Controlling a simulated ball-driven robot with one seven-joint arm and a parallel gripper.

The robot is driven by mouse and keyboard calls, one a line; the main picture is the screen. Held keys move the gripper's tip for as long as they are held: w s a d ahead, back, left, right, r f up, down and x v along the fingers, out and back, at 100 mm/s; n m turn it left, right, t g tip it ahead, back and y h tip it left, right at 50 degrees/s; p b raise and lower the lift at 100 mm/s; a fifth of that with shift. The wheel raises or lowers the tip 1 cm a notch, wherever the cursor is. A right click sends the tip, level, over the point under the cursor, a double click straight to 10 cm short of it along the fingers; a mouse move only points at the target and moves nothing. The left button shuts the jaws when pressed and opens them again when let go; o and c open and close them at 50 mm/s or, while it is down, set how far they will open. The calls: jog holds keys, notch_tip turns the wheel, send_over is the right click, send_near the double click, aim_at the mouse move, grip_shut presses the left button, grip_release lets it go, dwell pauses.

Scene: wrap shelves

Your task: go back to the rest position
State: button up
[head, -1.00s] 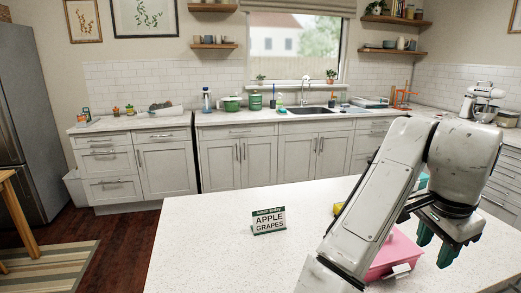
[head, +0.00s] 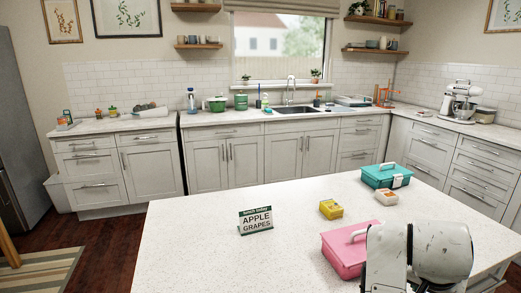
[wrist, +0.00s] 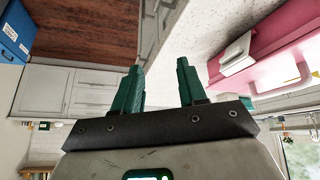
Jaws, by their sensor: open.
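My gripper (wrist: 158,88) shows in the wrist view with its two green fingers apart and nothing between them. In the head view only part of my white arm shows at the lower right, and the gripper is hidden. The pink box (head: 347,250) with a pale handle sits on the white island counter beside my arm. It also shows in the wrist view (wrist: 255,40) at the upper right, apart from the fingers.
On the island (head: 190,235) stand an "APPLE GRAPES" sign (head: 256,219), a yellow item (head: 331,209), a small white-and-orange container (head: 385,198) and a teal box (head: 385,177). A blue box (wrist: 17,30) shows in the wrist view. The island's left part is clear.

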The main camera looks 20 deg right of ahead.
jog(key=s+a+f+n+y, duration=0.1)
jog(key=s+a+f+n, duration=0.2)
jog(key=f, duration=0.4)
jog(key=s+a+f+n+y, duration=0.1)
jog(key=s+a+f+n, duration=0.1)
jog(key=s+f+n, duration=0.4)
jog(key=s+a+f+n+g+y, duration=0.1)
jog(key=s+a+f+n+y, duration=0.1)
jog(key=s+a+f, duration=0.8)
jog(key=shift+s+a+f+g+y, duration=0.3)
jog(key=shift+s+a+y, duration=0.2)
jog(key=shift+s+y, duration=0.55)
jog(key=shift+s+h, duration=0.2)
jog(key=shift+h, duration=0.05)
